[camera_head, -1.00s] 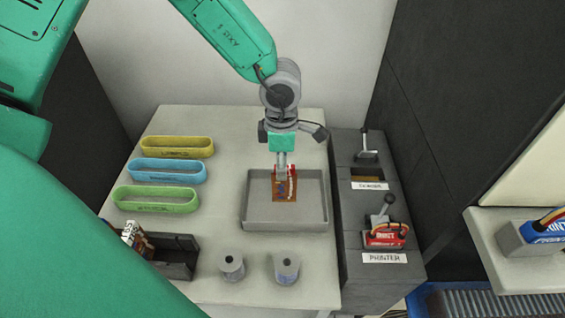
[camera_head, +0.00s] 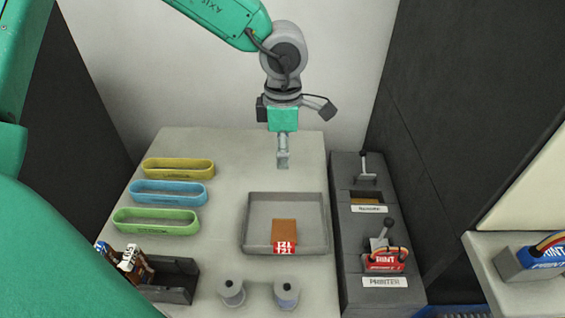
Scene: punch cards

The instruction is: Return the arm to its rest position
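My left gripper (camera_head: 283,160) hangs from the green and grey arm above the back of the white table. It points down, and nothing shows in it. Its fingers appear close together, but the view is too small to tell whether they are open or shut. A brown card (camera_head: 284,228) with a red and white printed end lies in the grey tray (camera_head: 325,215), below and apart from the gripper. My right gripper is not in view.
Yellow (camera_head: 179,176), blue (camera_head: 170,200) and green (camera_head: 157,229) oval bins stand at the left. A dark card holder (camera_head: 178,275) sits at the front left. Two grey spools (camera_head: 232,291) stand at the front. A dark machine labelled PRINTER (camera_head: 386,281) stands right of the table.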

